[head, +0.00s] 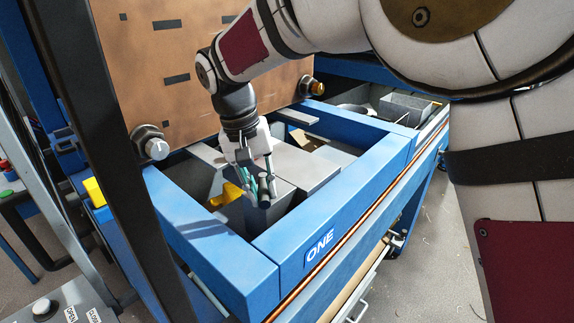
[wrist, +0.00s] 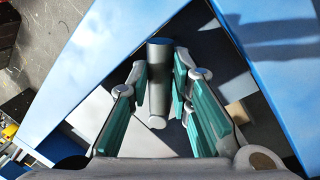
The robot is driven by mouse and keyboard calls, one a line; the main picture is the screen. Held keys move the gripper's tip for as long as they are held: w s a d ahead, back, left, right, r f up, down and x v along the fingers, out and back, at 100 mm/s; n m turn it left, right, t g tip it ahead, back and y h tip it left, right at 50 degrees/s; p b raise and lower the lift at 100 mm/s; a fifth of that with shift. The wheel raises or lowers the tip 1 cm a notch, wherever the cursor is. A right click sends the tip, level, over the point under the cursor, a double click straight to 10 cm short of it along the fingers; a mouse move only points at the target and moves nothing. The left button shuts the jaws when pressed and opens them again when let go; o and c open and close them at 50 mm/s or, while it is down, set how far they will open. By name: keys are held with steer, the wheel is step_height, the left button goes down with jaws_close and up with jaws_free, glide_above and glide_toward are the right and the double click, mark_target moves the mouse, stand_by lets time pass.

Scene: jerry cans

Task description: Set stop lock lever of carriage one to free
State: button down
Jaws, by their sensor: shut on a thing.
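The carriage one is a blue frame (head: 205,235) marked "ONE" on its front rail in the head view. My gripper (head: 258,182) reaches down inside the frame near its front left corner. In the wrist view my gripper (wrist: 160,78) is shut with its green pads on either side of a grey cylindrical handle (wrist: 157,98), which looks like the stop lock lever. The handle's dark end (head: 264,189) shows between the fingers in the head view. A yellow part (head: 227,195) is just left of the gripper. The lever's base and any position markings are hidden.
A brown panel (head: 180,60) stands behind the frame, with round fittings (head: 150,143) at its lower edge. Grey blocks (head: 300,160) lie inside the frame close to my gripper. A dark post (head: 125,160) crosses the left side. An OPEN/CLOSE panel (head: 70,300) is at lower left.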

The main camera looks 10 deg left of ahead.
steer(key=shift+w+a+m+g+p, duration=0.1)
steer(key=shift+a+m+g+p, duration=0.15)
steer(key=shift+a+m, duration=0.7)
steer(key=shift+w+a+m+g+p, duration=0.1)
steer(key=shift+a+m+g+p, duration=0.15)
steer(key=shift+m, duration=1.4)
steer(key=shift+w+a+m+g+p, duration=0.15)
steer(key=shift+a+m, duration=0.45)
steer(key=shift+m, duration=0.7)
steer(key=shift+s+r, duration=0.1)
steer(key=c, duration=1.4)
jaws_free()
steer(key=shift+c, duration=0.2)
step_height(320, 180, up, 12)
steer(key=a, duration=0.2)
steer(key=shift+w+a, duration=0.15)
steer(key=shift+w, duration=0.25)
